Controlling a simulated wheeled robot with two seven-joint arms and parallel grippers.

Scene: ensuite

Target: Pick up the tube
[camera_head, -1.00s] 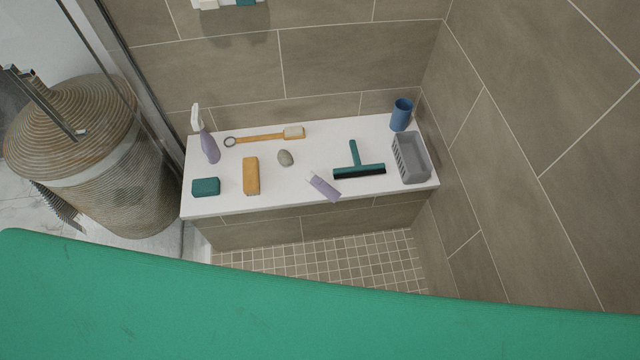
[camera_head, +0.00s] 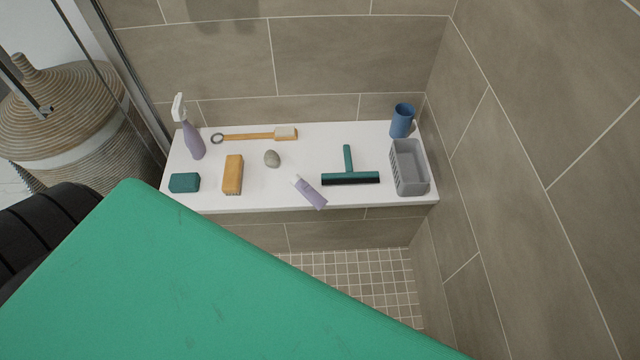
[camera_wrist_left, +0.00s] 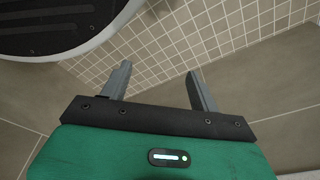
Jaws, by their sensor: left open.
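A small lavender tube (camera_head: 309,192) with a white end lies at a slant near the front edge of the white bench (camera_head: 270,203) in the head view. My left gripper (camera_wrist_left: 160,85) shows in the left wrist view with its two grey fingers wide apart. Nothing is between them; tiled floor and wall lie beyond. The tube is not in the left wrist view. Neither gripper shows in the head view, where a large green part of mine fills the bottom.
Left of the tube are a grey stone (camera_head: 272,158), a yellow block (camera_head: 233,174), a teal block (camera_head: 184,183), a spray bottle (camera_head: 193,141) and a brush (camera_head: 250,136). Right are a squeegee (camera_head: 350,178), grey basket (camera_head: 409,168) and blue cup (camera_head: 402,121). A woven basket (camera_head: 90,100) stands left.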

